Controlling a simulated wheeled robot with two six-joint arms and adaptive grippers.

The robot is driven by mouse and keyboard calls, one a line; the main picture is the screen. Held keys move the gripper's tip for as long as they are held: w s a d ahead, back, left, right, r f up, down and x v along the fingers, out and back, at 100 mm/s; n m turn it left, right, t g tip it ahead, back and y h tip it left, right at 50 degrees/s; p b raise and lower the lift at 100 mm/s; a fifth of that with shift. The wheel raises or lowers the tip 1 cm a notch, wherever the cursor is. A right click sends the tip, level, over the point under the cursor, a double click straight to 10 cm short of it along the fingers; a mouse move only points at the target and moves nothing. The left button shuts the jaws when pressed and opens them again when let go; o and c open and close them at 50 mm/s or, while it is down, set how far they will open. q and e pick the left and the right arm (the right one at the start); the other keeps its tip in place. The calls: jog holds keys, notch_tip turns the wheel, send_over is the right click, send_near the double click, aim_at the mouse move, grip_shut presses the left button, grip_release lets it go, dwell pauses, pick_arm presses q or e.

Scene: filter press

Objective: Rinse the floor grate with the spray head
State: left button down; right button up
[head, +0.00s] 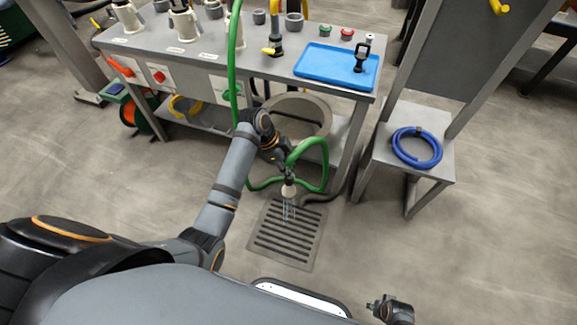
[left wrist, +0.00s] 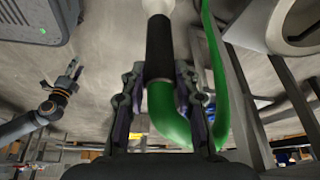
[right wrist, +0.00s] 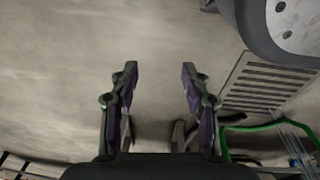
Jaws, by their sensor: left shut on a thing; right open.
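The floor grate (head: 284,240) is a slotted grey plate in the floor in front of the bench. My left gripper (head: 280,163) is shut on the spray head (head: 288,190), which points down above the far part of the grate. In the left wrist view its black grip (left wrist: 160,52) is between the fingers and the green hose bends away behind. Thin streams of water fall from the nozzle onto the grate. My right gripper (right wrist: 159,72) is open and empty over bare floor, with the grate (right wrist: 268,82) to its right in that view.
The green hose (head: 322,165) loops beside the left gripper and rises past the bench (head: 225,58). A blue tray (head: 325,65) lies on the bench. A grey stand at right carries a coiled blue hose (head: 417,160). The floor right of the grate is clear.

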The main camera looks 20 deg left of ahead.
aim_at(291, 158)
pick_arm(q)
notch_tip(291, 158, up, 2)
jog(key=shift+r+p, duration=0.2)
jog(key=shift+p, duration=0.95)
notch_tip(291, 158, up, 4)
jog(key=p, duration=0.5)
jog(key=shift+f, duration=0.1)
pick_arm(e)
jog(key=s+d+f, duration=0.1)
jog(key=s+f, duration=0.1)
jog(key=s, duration=1.1)
jog(key=shift+s+d, duration=0.15)
